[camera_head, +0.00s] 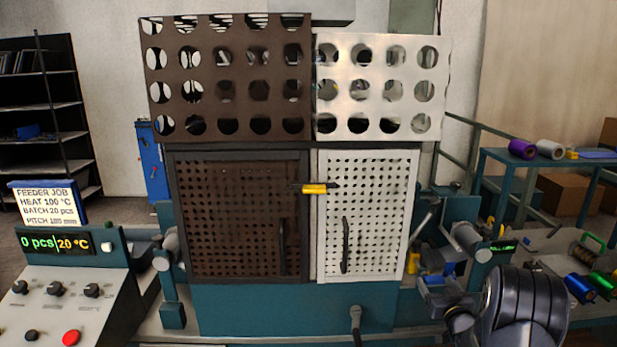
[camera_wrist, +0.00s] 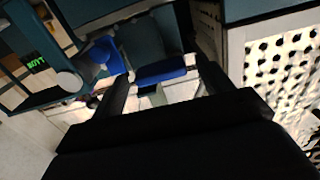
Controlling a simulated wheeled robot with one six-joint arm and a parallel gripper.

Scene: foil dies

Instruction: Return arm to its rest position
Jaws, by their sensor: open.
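My arm shows at the lower right of the head view, folded low in front of the machine's right side. Its dark wrist end is beside the white perforated door (camera_head: 365,215), and my fingers cannot be made out clearly there. In the wrist view my gripper (camera_wrist: 162,68) has its two black fingers spread apart with nothing held between them. Beyond the fingers are a blue bar (camera_wrist: 160,73) and a blue rounded part (camera_wrist: 103,57). The white perforated door also fills the right side of the wrist view (camera_wrist: 280,70).
The machine's brown door (camera_head: 235,215) and white door look shut, with a yellow latch (camera_head: 314,188) between them. A control panel (camera_head: 60,290) stands left; its display (camera_head: 55,242) reads 0 pcs, 20 °C. Purple (camera_head: 522,149), blue (camera_head: 579,288) and green (camera_head: 601,284) rolls lie right.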

